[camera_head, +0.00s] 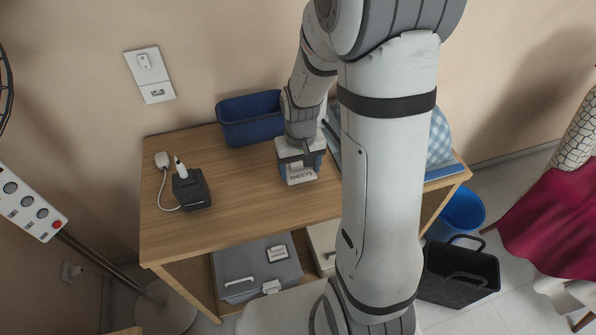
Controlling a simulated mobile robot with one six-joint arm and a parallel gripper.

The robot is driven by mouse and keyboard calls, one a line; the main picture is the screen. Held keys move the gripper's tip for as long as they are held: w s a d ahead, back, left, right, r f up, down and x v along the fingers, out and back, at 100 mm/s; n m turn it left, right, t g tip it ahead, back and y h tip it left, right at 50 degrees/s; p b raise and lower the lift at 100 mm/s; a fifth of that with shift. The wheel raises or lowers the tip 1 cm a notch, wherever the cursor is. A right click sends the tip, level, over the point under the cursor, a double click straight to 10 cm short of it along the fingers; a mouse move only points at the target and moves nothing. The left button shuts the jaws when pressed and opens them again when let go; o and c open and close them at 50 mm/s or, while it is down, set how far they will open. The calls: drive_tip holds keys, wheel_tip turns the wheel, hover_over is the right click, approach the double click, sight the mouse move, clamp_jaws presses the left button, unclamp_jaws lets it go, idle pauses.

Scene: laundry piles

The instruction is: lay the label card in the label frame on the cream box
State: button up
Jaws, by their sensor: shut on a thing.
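My gripper (300,165) points down over the middle of the wooden table. It is shut on the label card (301,176), a small white card with the dark word "SHEETS" facing the camera. Whether the card touches the tabletop is hard to tell. A cream box (322,240) stands on the shelf below the tabletop, largely hidden behind my arm. No label frame can be made out on its visible part.
On the wooden table (235,222) stand a blue bin (250,119), a dark cube-shaped device (191,190) with a white cord, and folded checked cloth (438,140). A grey lidded box (257,268) sits on the shelf left of the cream box. A black basket (458,275) and blue bucket (461,211) stand right.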

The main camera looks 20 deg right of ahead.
drive_tip(key=shift+f, duration=1.2)
drive_tip(key=shift+f, duration=0.15)
drive_tip(key=o, duration=0.9)
drive_tip(key=shift+o, duration=0.2)
